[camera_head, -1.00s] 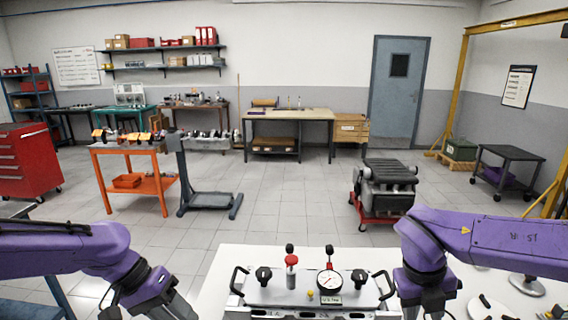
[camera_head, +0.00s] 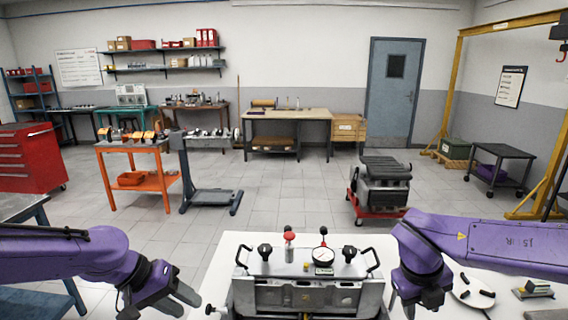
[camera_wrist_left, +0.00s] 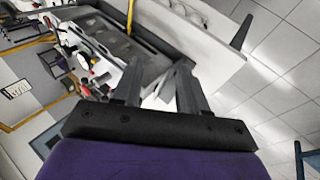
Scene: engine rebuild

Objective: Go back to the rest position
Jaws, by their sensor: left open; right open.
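My left gripper (camera_head: 178,294) is at the lower left in the head view, left of the white table and empty. In the left wrist view its two fingers (camera_wrist_left: 158,84) are apart, with nothing between them. My right gripper (camera_head: 420,300) points down over the white table, right of the grey metal fixture; it is open, and its fingertips are partly cut off by the lower edge. The metal fixture (camera_head: 300,296) has a gauge, black knobs and a red-topped part on it.
The white table (camera_head: 228,250) fills the lower middle and right. A round plate (camera_head: 462,298) with black pieces lies right of my right gripper. An engine on a red dolly (camera_head: 378,222), an orange cart (camera_head: 108,170) and a red cabinet (camera_head: 28,160) stand beyond. Open floor (camera_head: 275,205) lies between.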

